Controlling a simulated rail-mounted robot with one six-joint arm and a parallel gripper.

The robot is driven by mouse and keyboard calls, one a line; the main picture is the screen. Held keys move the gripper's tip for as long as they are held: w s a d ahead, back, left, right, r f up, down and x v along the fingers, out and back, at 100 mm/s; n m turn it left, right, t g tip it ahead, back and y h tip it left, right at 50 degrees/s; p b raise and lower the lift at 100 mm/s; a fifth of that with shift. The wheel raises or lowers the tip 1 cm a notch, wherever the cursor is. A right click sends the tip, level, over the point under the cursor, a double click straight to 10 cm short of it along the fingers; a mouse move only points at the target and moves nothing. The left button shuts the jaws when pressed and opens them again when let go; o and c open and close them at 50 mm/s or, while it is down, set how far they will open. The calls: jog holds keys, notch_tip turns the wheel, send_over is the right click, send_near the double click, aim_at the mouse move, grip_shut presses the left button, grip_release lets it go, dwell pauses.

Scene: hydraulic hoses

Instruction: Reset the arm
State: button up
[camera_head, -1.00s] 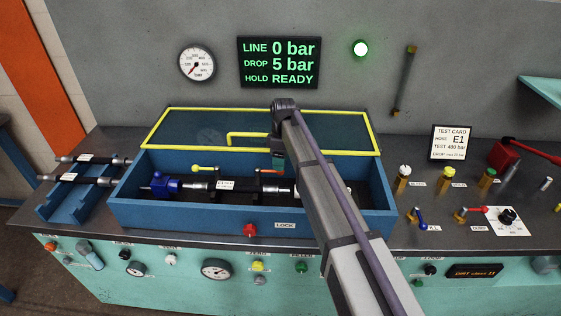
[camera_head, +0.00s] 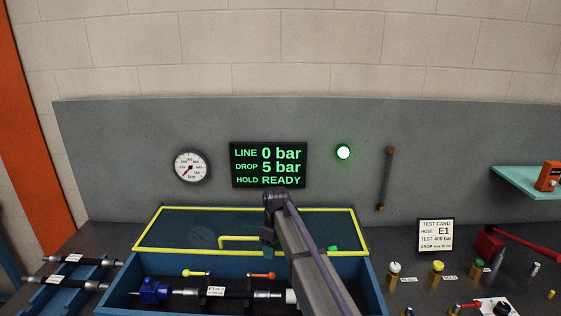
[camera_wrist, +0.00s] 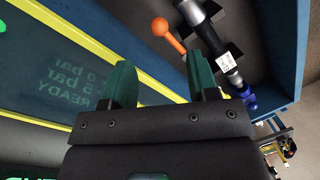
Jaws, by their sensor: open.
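My gripper (camera_wrist: 165,85) shows in the wrist view with its two green fingers apart and nothing between them. In the head view my arm reaches up from the bottom over the blue test box, and its fingers are mostly hidden behind the arm. A black hose (camera_head: 240,293) with metal ends and a white tag lies in the box, its left end at a blue fitting (camera_head: 153,290). An orange-knobbed lever (camera_wrist: 161,28) is just beyond the fingers in the wrist view, apart from them. It also shows in the head view (camera_head: 262,275).
The yellow-framed lid (camera_head: 170,230) stands open behind the blue box (camera_head: 377,296). A yellow-knobbed lever (camera_head: 197,273) is inside. The display (camera_head: 268,165) reads 0 bar and READY. More hoses (camera_head: 75,260) lie at left. Valves (camera_head: 437,270) and a test card (camera_head: 435,235) stand at right.

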jog(key=s+d+f+m+t+b, duration=0.1)
jog(key=s+d+m, duration=0.4)
jog(key=s+d, duration=0.5)
jog(key=s+d+f+m+b, duration=0.2)
jog(key=s+d+m, duration=0.4)
jog(key=s, duration=1.1)
jog(key=d, duration=0.3)
jog(key=shift+s+d+f+m+t, duration=0.2)
jog(key=shift+d+m+t, duration=0.1)
jog(key=shift+d+t, duration=0.1)
